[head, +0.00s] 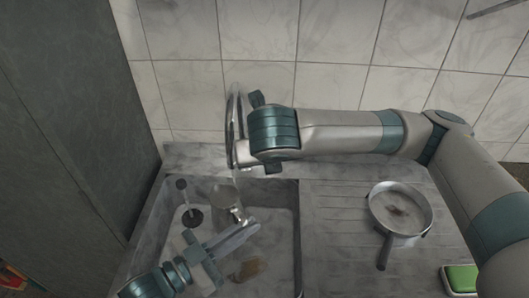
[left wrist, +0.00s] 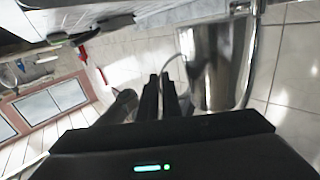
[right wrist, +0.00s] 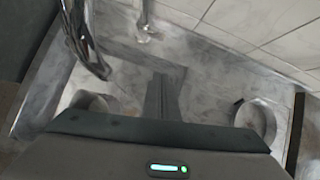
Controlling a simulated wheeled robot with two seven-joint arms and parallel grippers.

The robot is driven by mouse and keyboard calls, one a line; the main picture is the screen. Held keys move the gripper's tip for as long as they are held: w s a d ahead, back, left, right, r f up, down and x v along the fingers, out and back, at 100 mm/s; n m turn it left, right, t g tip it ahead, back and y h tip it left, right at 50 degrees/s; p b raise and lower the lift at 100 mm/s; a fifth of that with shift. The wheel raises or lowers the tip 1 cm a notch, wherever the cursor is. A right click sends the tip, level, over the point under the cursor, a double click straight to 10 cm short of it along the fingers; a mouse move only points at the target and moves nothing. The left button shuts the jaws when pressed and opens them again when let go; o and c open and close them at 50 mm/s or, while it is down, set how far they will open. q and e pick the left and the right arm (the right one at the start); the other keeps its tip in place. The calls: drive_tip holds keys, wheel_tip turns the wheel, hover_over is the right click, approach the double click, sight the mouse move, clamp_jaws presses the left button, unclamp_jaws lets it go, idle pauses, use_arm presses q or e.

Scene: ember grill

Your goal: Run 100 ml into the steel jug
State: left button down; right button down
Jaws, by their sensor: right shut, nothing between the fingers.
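The steel jug (head: 225,196) is in the sink, below the tap (head: 236,125). It also shows large in the left wrist view (left wrist: 212,60), just right of the fingers. My left gripper (head: 244,234) reaches in from the lower left; its fingers (left wrist: 163,92) are close together where the jug's thin curved handle meets them. My right gripper (right wrist: 162,92) is shut and empty beside the tap at the back wall. Its hand hides part of the tap in the head view. The water level inside the jug cannot be seen.
The sink (head: 172,200) has a dark round piece (head: 192,217) and a brown patch (head: 247,268) in it. A pan (head: 374,212) stands on the ribbed drainer at right, with a green sponge (head: 461,279) near the front. A tall dark panel (head: 75,110) borders the left.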

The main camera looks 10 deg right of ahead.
drive_tip(key=shift+w+f, duration=0.1)
drive_tip(key=shift+f, duration=0.05)
drive_tip(key=w+f, duration=0.6)
drive_tip(key=w, duration=0.3)
drive_tip(key=shift+w+d+f, duration=0.2)
drive_tip(key=shift+d, duration=0.05)
drive_tip(key=shift+w+r, duration=0.1)
idle(0.6)
drive_tip(key=w+d+r, duration=0.1)
drive_tip(key=w+r, duration=0.2)
drive_tip(key=w, duration=0.4)
drive_tip(key=shift+d, duration=0.25)
drive_tip(key=shift+r, duration=0.1)
